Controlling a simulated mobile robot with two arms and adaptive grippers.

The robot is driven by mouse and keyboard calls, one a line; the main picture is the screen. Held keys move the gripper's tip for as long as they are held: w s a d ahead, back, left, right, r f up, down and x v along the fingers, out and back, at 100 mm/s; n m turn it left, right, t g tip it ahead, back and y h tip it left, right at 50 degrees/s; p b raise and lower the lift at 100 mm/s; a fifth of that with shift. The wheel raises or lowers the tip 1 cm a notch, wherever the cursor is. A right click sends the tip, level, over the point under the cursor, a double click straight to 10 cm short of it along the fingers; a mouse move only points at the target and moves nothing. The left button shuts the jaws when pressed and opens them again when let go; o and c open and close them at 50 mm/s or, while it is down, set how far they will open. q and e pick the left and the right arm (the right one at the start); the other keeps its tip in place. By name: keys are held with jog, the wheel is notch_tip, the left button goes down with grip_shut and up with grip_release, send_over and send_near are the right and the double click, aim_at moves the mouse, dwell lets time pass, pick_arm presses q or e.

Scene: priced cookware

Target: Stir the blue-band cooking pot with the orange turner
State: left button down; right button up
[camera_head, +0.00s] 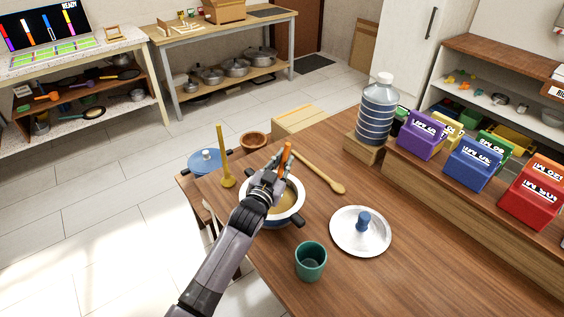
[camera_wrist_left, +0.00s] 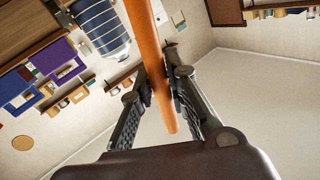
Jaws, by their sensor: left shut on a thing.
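The cooking pot (camera_head: 296,214) is white with a blue band and dark handles. It stands open on the wooden table with a tan content inside. My left gripper (camera_head: 272,174) is over the pot and shut on the orange turner (camera_head: 286,154), whose handle end sticks up above the fingers. In the left wrist view the orange handle (camera_wrist_left: 150,50) runs between the two fingers (camera_wrist_left: 160,95). The turner's lower end is hidden behind my gripper and arm, so I cannot tell how deep it sits in the pot. My right gripper is not in view.
A lid with a blue knob (camera_head: 345,237) and a green cup (camera_head: 310,262) lie close right of the pot.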

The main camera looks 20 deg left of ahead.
pick_arm(q)
jog(key=r+p, duration=0.2)
jog(key=d+r+p, duration=0.1)
jog(key=r+p, duration=0.4)
jog(key=r, duration=0.1)
jog(key=shift+s+d+r, duration=0.15)
jog(key=shift+d+r, duration=0.1)
jog(key=shift+d, duration=0.1)
jog(key=shift+p, duration=0.3)
notch_tip(320, 180, up, 5)
jog(key=p, duration=0.4)
jog(key=shift+p, duration=0.3)
dwell(0.6)
